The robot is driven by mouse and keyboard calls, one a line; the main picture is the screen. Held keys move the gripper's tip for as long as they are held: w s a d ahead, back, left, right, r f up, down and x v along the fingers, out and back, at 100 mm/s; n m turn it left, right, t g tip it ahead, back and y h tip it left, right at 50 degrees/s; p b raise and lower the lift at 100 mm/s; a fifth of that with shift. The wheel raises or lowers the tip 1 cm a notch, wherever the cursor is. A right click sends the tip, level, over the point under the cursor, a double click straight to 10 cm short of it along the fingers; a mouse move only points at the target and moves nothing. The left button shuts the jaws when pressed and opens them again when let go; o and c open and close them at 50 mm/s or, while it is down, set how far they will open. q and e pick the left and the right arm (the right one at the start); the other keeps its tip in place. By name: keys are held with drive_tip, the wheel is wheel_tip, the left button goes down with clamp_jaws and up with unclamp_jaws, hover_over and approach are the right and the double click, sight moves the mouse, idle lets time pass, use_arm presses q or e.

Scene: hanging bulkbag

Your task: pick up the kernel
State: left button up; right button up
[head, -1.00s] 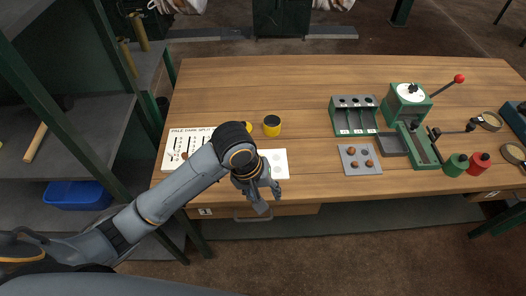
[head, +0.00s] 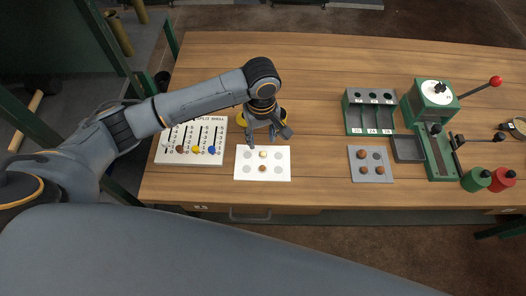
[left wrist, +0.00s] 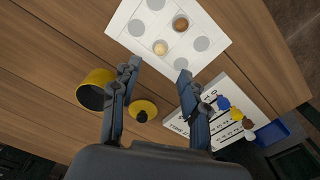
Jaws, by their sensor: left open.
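A white card (head: 284,172) with grey circles lies on the wooden table. It holds a pale kernel (head: 263,154) in the back row and a brown kernel (head: 262,168) in the front row. My left gripper (head: 262,139) is open and empty above the table at the card's back edge, pointing down. In the left wrist view, the pale kernel (left wrist: 160,47) lies just beyond the gap between the open fingertips (left wrist: 158,72), and the brown kernel (left wrist: 181,24) is farther off. Neither kernel is touched. My right gripper is out of view.
A yellow cup (left wrist: 85,92) and a yellow lid (left wrist: 143,108) are near my left fingers. A board with sliders (head: 216,157) is left of the card. A grey tray (head: 384,153) with several brown kernels, a green rack (head: 352,118) and a green press (head: 434,150) stand right.

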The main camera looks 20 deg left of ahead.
sight(263, 153)
use_arm(q)
wheel_tip(263, 153, down, 2)
drive_tip(key=shift+s+d+f+p, duration=0.1)
drive_tip(key=shift+p, duration=0.2)
drive_tip(key=shift+s+d+f, duration=0.1)
drive_tip(key=shift+f, duration=0.5)
drive_tip(key=shift+s+d+f, duration=0.1)
drive_tip(key=shift+f, duration=0.5)
drive_tip(key=shift+w+f, duration=0.1)
drive_tip(key=shift+f, duration=0.65)
drive_tip(key=c, duration=0.7)
drive_tip(key=shift+c, duration=0.5)
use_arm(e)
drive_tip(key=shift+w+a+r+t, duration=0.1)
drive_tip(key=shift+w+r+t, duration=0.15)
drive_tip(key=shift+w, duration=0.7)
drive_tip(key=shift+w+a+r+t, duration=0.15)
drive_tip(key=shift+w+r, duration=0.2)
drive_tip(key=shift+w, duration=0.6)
